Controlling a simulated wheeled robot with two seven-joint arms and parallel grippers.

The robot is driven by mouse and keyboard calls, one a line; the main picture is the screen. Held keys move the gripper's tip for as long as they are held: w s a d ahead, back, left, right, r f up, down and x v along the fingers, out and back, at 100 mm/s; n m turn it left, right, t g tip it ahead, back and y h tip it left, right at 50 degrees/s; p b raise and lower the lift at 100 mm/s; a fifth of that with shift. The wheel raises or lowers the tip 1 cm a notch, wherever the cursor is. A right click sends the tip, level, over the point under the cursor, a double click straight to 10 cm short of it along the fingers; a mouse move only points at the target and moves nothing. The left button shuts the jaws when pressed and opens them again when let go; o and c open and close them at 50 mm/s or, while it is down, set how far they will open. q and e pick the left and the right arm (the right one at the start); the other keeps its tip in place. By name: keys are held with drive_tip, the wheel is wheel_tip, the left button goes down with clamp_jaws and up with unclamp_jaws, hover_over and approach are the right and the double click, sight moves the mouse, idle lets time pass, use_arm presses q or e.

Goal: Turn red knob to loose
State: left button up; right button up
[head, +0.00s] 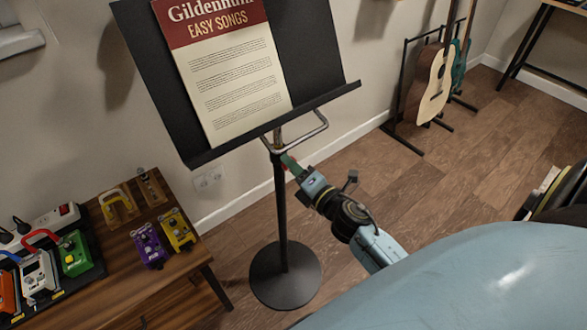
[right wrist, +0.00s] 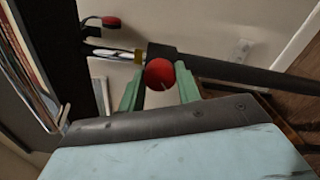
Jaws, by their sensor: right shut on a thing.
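A black music stand (head: 282,215) stands upright on its round base, with a songbook (head: 228,70) on its tilted desk. In the right wrist view, the red knob (right wrist: 159,74) sits on the stand's dark post (right wrist: 245,73). My right gripper (head: 289,162) reaches the upper post, just below the desk. In the right wrist view its green fingers (right wrist: 160,84) are on both sides of the knob, shut on it. In the head view the fingers mostly hide the knob. My left gripper is not in view.
A second red-ended part (right wrist: 110,21) shows near the desk in the right wrist view. A wooden table (head: 120,280) with several pedals stands at left. Guitars on a rack (head: 408,100) stand at the back right. The floor between is open.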

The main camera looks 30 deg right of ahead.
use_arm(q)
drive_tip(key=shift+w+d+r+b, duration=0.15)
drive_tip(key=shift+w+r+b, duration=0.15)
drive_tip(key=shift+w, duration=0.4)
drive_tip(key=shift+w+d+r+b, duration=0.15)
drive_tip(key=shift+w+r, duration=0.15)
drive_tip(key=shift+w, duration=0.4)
use_arm(e)
drive_tip(key=shift+n, duration=1.9)
drive_tip(key=o, duration=1)
drive_tip(key=shift+c, duration=0.2)
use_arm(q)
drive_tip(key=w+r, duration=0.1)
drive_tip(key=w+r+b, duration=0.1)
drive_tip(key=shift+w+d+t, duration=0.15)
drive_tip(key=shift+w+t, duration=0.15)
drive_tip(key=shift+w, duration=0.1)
use_arm(e)
drive_tip(key=s+d, duration=0.1)
drive_tip(key=s, duration=1.2)
drive_tip(key=shift+s, duration=0.2)
